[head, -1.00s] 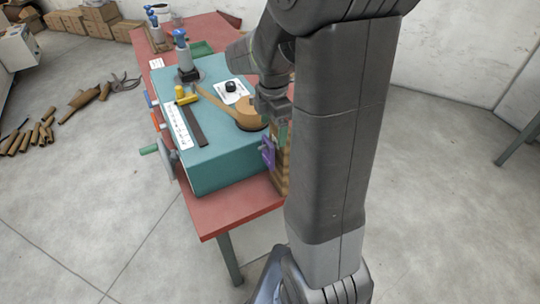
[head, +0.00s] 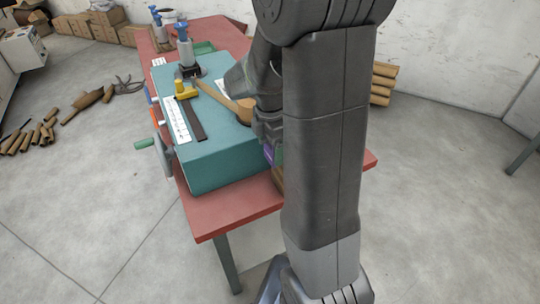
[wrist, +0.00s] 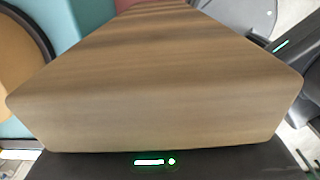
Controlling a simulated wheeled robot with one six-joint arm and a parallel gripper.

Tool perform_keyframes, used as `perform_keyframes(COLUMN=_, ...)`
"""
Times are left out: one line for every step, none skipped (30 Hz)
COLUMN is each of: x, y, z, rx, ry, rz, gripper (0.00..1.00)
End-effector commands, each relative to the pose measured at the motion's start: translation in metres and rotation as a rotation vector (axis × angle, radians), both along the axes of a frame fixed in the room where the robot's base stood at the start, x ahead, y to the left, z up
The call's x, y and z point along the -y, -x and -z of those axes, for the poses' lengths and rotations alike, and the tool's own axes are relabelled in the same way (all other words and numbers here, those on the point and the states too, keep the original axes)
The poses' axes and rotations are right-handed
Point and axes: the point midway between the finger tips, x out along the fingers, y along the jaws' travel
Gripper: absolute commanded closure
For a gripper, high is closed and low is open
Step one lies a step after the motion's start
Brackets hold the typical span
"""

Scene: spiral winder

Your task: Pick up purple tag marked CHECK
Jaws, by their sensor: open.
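The purple tag shows as a small purple patch (head: 268,153) at the right end of the teal machine box (head: 228,162) in the head view. Its lettering cannot be read, and my arm hides part of it. My gripper (head: 268,137) is open, just above the tag, partly hidden behind my arm; its fingertips are unclear. In the wrist view a brown wood-grained block (wrist: 160,85) fills most of the picture, close to the camera. The tag is not visible there.
The box stands on a red table (head: 225,215). A wooden paddle-like arm (head: 228,101), a yellow-handled tool (head: 187,90) and a dark bar (head: 194,120) lie on top. A green-handled crank (head: 150,143) sticks out left. Brown rolls (head: 383,82) show behind my arm.

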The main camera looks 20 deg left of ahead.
Motion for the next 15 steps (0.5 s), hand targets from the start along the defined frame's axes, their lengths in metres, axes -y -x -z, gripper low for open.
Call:
perform_keyframes(x=0.0001, y=-0.0001, z=0.0057, rx=0.0, ry=0.0, rz=0.0, gripper=0.18)
perform_keyframes(x=0.0001, y=-0.0002, z=0.006, rx=0.001, ry=-0.001, rz=0.0, gripper=0.18)
perform_keyframes(x=0.0001, y=-0.0002, z=0.0058, rx=0.001, ry=-0.001, rz=0.0, gripper=0.18)
perform_keyframes(x=0.0001, y=-0.0002, z=0.0054, rx=0.001, ry=-0.001, rz=0.0, gripper=0.18)
perform_keyframes(x=0.0, y=-0.0003, z=0.0049, rx=0.001, ry=-0.001, rz=0.0, gripper=0.18)
perform_keyframes(x=0.0, y=-0.0003, z=0.0045, rx=0.001, ry=-0.001, rz=0.001, gripper=0.18)
perform_keyframes(x=0.0001, y=-0.0002, z=0.0044, rx=0.001, ry=-0.001, rz=0.001, gripper=0.18)
perform_keyframes(x=0.0001, y=-0.0002, z=0.0044, rx=0.001, ry=-0.001, rz=0.001, gripper=0.18)
perform_keyframes(x=0.0001, y=-0.0003, z=0.0044, rx=0.001, ry=-0.001, rz=0.001, gripper=0.22)
perform_keyframes(x=0.0001, y=-0.0003, z=0.0043, rx=0.001, ry=-0.001, rz=0.001, gripper=0.28)
perform_keyframes(x=0.0, y=-0.0004, z=0.0043, rx=0.001, ry=-0.001, rz=0.001, gripper=0.34)
perform_keyframes(x=0.0001, y=-0.0003, z=0.0043, rx=0.001, ry=-0.001, rz=0.001, gripper=0.42)
perform_keyframes(x=0.0, y=-0.0004, z=0.0043, rx=0.001, ry=-0.001, rz=0.001, gripper=0.48)
perform_keyframes(x=0.0, y=-0.0004, z=0.0043, rx=0.001, ry=-0.001, rz=0.001, gripper=0.54)
perform_keyframes(x=0.0, y=-0.0004, z=0.0043, rx=0.001, ry=-0.001, rz=0.001, gripper=0.61)
